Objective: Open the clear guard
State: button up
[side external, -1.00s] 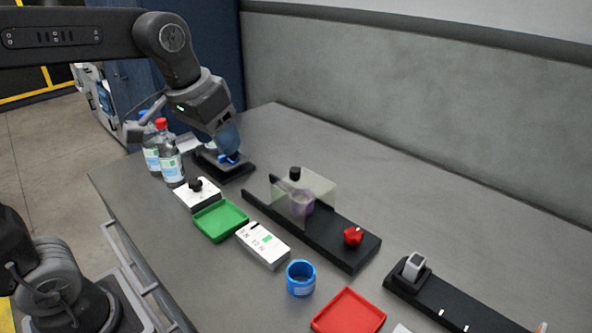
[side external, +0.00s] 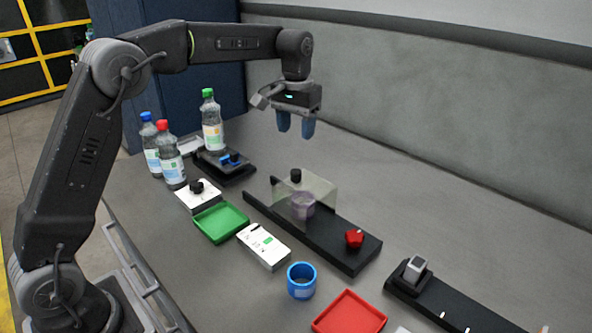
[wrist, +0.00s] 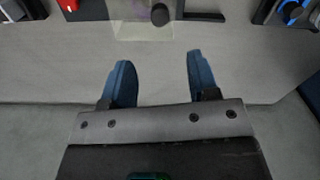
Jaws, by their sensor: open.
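The clear guard (side external: 318,188) is a see-through panel standing on a long black base (side external: 345,243). A purple thing (side external: 302,204) shows through the panel. In the wrist view the guard (wrist: 135,25) is at the top middle, with the dark knob (wrist: 160,14) in front of it. My gripper (side external: 295,130) is open and empty, with blue fingers pointing down, above and behind the guard. In the wrist view the gripper (wrist: 158,72) has a wide gap between its fingers, and the guard lies beyond the fingertips.
A red knob (side external: 354,238) sits on the right end of the base. A green tray (side external: 221,222), a white box (side external: 264,246), a blue cup (side external: 301,280) and a red tray (side external: 349,314) stand in front. Bottles (side external: 212,128) stand at the left. The table behind the guard is clear.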

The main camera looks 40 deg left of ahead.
aim_at(296, 171)
notch_tip(296, 171, down, 12)
jog(key=shift+r, duration=0.1)
dwell(0.4)
grip_shut()
dwell(0.3)
